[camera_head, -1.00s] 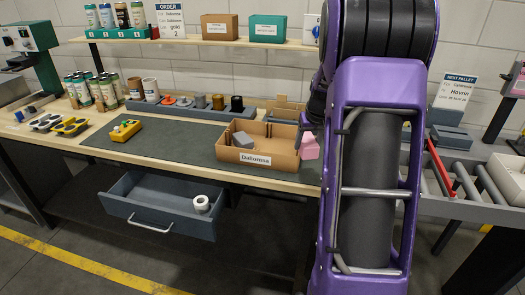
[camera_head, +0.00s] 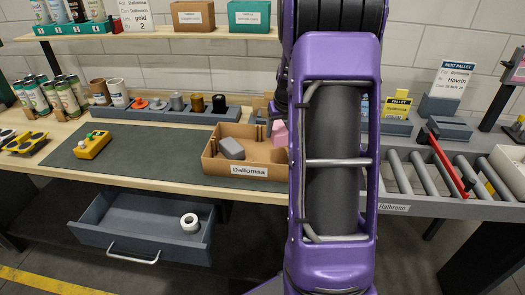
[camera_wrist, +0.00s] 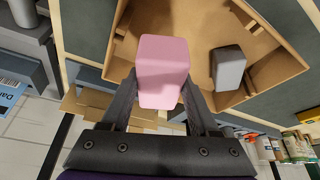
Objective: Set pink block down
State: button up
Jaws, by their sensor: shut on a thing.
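The pink block (camera_wrist: 163,68) is held between the two fingers of my gripper (camera_wrist: 164,95) in the wrist view. In that view it overlaps the left part of the open cardboard box (camera_wrist: 285,72). In the head view the pink block (camera_head: 280,133) shows at the right end of the box (camera_head: 212,165), partly hidden by my arm. I cannot tell how high it is above the box floor. A grey block (camera_head: 231,148) lies inside the box, and it also shows in the wrist view (camera_wrist: 229,68). The box is labelled Dallomsa.
The box stands on a dark mat (camera_head: 135,152) on the bench. A yellow device (camera_head: 92,145) lies on the mat to the left. An open drawer (camera_head: 140,230) holds a white roll (camera_head: 189,222). A roller conveyor (camera_head: 425,175) with a red bar (camera_head: 452,165) is at right.

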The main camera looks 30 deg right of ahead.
notch_tip(320, 180, down, 8)
jog(key=shift+s+r, duration=0.1)
dwell(0.4)
jog(key=shift+f, duration=0.2)
jog(key=o, duration=1)
jog(key=v, duration=1.2)
jog(key=shift+r, duration=0.15)
